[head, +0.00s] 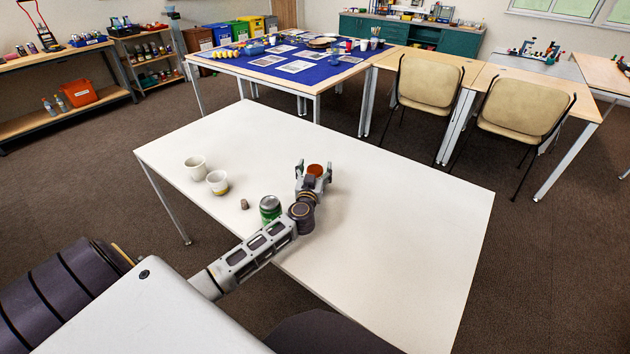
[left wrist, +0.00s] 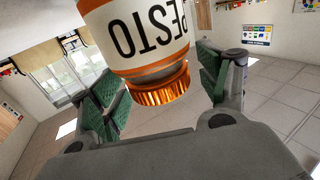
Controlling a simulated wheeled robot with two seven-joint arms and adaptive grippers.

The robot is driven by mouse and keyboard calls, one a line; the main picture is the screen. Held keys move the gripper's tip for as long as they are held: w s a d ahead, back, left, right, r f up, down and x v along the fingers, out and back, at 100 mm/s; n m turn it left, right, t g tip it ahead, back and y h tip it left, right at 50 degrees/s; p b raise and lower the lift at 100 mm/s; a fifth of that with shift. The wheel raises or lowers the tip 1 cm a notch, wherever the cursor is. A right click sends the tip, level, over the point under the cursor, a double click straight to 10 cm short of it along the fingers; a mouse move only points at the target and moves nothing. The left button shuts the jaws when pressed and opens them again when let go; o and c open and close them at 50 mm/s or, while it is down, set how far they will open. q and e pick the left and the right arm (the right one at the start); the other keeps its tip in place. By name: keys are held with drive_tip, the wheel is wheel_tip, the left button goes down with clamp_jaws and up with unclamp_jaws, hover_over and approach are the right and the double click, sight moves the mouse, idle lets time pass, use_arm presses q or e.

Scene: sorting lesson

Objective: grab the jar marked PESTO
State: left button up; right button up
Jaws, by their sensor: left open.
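The jar marked PESTO (head: 315,170) stands on the white table (head: 400,235), its orange-red lid showing in the head view. In the left wrist view the jar (left wrist: 145,42) has a white label with dark letters and orange bands, and a ribbed copper-orange lid. It appears upside down there and its far end is cut off by the top edge. My left gripper (head: 313,173) is open, with one finger on each side of the jar. In the left wrist view, gaps show between the jar and the green finger pads. My right gripper is not in view.
On the same table, a green can (head: 270,209) stands close beside my left arm. A small brown cork-like piece (head: 244,204) and two pale cups, one at the back (head: 195,168) and one nearer (head: 217,183), are further left. The table's right side is clear.

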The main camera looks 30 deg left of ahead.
use_arm(q)
drive_tip(key=shift+c, duration=0.2)
idle(0.3)
drive_tip(key=c, duration=1.2)
